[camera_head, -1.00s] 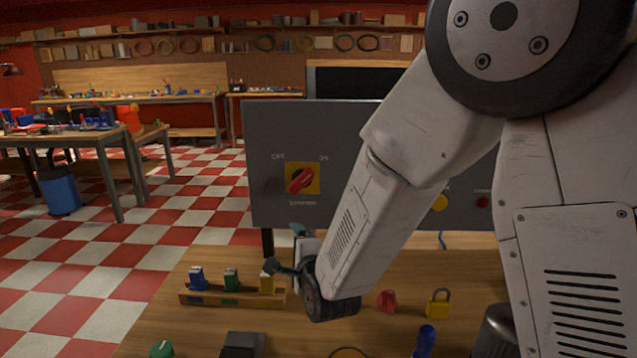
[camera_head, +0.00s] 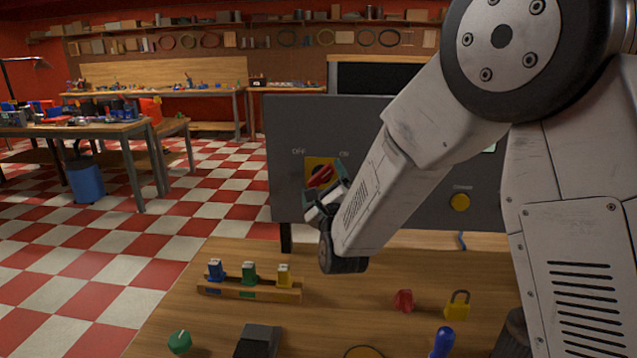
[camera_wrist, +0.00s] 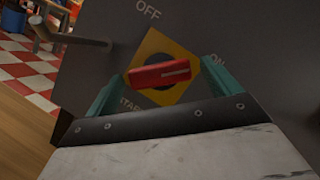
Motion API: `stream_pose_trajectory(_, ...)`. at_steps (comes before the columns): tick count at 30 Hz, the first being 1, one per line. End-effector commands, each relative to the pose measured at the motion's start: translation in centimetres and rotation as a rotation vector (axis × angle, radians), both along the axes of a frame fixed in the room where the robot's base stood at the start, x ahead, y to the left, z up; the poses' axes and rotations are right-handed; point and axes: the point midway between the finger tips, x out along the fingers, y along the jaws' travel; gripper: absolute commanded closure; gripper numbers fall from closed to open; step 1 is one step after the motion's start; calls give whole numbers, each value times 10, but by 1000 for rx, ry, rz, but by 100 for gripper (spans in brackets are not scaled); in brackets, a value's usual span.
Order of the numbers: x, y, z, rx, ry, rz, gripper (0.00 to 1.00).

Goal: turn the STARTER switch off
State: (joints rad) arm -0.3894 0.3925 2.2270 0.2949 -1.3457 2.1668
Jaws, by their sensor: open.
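The STARTER switch is a red knob (camera_head: 319,176) on a yellow square plate (camera_head: 312,165), on a grey panel (camera_head: 400,115). OFF is printed at its upper left and ON at its upper right. In the head view the knob tilts up to the right, towards ON. In the wrist view the red knob (camera_wrist: 160,74) has a white mark on its end facing ON.
The wooden bench (camera_head: 350,300) below carries a rack (camera_head: 250,289) of coloured blocks, a red knob-like piece (camera_head: 404,300), a yellow padlock (camera_head: 456,306) and a green knob (camera_head: 179,342).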

Motion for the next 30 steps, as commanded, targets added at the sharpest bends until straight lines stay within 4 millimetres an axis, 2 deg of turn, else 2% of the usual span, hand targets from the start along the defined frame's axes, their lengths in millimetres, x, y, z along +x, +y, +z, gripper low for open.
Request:
stream_pose_trajectory(9, 3, 2, 1, -1, 1, 1, 11)
stream_pose_trajectory(14, 3, 2, 1, -2, 1, 2, 55)
stream_pose_trajectory(16, 3, 2, 0, -2, 1, 2, 56)
stream_pose_trajectory(17, 3, 12, 0, -1, 1, 5, 55)
stream_pose_trajectory(23, 3, 6, 1, -20, 4, 7, 56)
stream_pose_trajectory(30, 2, 2, 1, -126, 26, 6, 55)
